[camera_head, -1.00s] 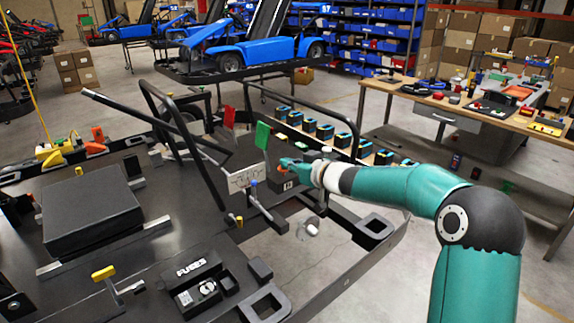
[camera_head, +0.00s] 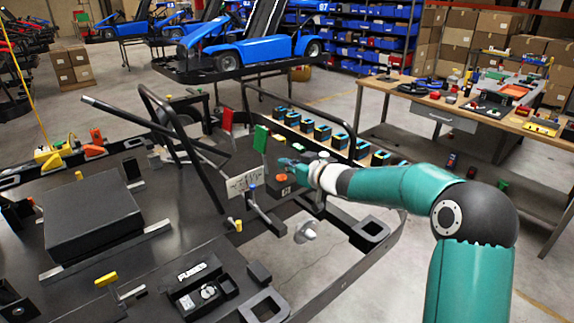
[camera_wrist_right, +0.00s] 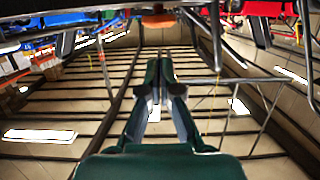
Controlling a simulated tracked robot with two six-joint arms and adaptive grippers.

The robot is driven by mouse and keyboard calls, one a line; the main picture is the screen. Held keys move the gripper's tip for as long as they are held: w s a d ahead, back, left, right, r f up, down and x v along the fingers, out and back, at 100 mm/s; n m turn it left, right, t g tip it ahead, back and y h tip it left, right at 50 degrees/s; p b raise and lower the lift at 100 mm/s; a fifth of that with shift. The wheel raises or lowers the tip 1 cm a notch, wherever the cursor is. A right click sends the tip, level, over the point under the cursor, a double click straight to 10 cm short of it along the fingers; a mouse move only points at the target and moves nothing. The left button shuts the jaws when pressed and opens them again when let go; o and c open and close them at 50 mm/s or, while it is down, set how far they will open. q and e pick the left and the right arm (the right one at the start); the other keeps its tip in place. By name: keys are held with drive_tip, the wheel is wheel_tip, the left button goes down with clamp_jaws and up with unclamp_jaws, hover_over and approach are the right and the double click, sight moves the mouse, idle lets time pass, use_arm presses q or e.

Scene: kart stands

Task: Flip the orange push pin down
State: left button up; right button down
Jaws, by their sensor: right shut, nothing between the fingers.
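A round orange knob (camera_head: 282,178), which looks like the orange push pin, sits on top of a small black box on the kart stand frame. My right gripper (camera_head: 288,163) is just above and behind it in the head view, shut and empty. From this angle I cannot tell whether it touches the knob. In the right wrist view, the shut fingers (camera_wrist_right: 159,65) point up the picture and an orange round part (camera_wrist_right: 158,20) shows beyond their tips. My left gripper is not in view.
A green flag-like plate (camera_head: 261,138) and a white sign plate (camera_head: 244,182) stand close left of the knob. A curved black rail (camera_head: 300,106) runs behind. Other orange parts (camera_head: 95,151) lie at the far left. A workbench (camera_head: 450,108) stands at the right.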

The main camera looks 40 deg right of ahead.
use_arm(q)
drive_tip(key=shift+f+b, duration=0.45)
drive_tip(key=shift+b, duration=0.6)
use_arm(e)
drive_tip(key=a+v, duration=0.1)
drive_tip(key=v, duration=0.9)
drive_tip(key=shift+s+d+r, duration=0.15)
drive_tip(key=shift+d+r, duration=0.15)
drive_tip(key=shift+d, duration=0.15)
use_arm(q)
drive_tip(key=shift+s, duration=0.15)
